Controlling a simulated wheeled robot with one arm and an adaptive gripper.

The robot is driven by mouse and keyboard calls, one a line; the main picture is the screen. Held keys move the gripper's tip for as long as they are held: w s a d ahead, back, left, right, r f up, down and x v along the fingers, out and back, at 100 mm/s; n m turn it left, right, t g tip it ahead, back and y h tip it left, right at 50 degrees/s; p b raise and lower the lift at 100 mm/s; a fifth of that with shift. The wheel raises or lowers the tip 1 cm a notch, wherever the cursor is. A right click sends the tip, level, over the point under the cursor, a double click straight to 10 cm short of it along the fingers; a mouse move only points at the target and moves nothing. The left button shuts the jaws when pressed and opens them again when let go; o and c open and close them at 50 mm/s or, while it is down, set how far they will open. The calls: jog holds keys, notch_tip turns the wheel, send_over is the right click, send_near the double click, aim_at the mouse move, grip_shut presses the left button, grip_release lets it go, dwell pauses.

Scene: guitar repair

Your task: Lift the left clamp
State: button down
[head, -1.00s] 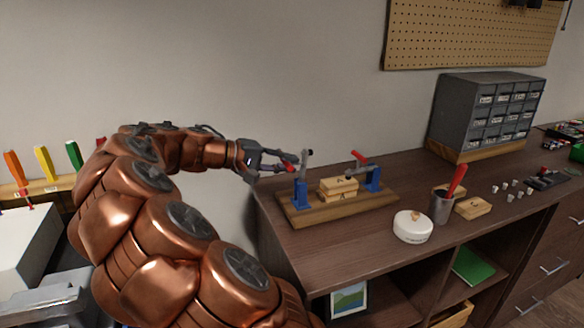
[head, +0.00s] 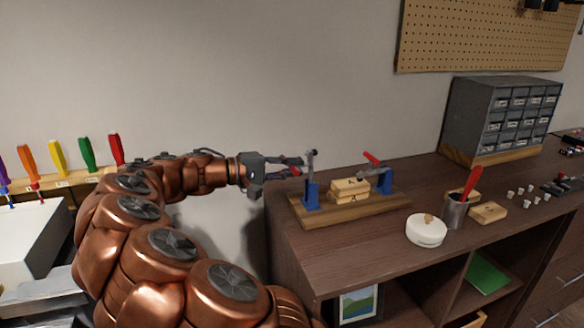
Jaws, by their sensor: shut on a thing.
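The left clamp (head: 311,195) has a blue base and a grey upright arm, and stands at the left end of a wooden board (head: 345,212). Its red handle (head: 296,171) points left. My gripper (head: 288,168) reaches in from the left and is shut on this handle. The fingers hide part of it. The clamp's grey arm stands raised, clear of the wooden blocks (head: 350,190). The right clamp (head: 382,182), also blue with a red handle, stands at the board's other end, its arm reaching toward the blocks.
A white round container (head: 426,231), a metal cup (head: 455,211) with a red-handled tool, and a wooden block (head: 488,213) stand right of the board on the brown workbench (head: 385,246). A grey drawer cabinet (head: 495,115) is at the back right. Screwdrivers (head: 87,155) stand at left.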

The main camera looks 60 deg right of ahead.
jog(key=c, duration=1.5)
grip_release()
jog(key=shift+s+f, duration=0.1)
jog(key=shift+f, duration=0.2)
jog(key=shift+o, duration=0.4)
jog(key=shift+r, duration=0.15)
jog(key=v, duration=1.2)
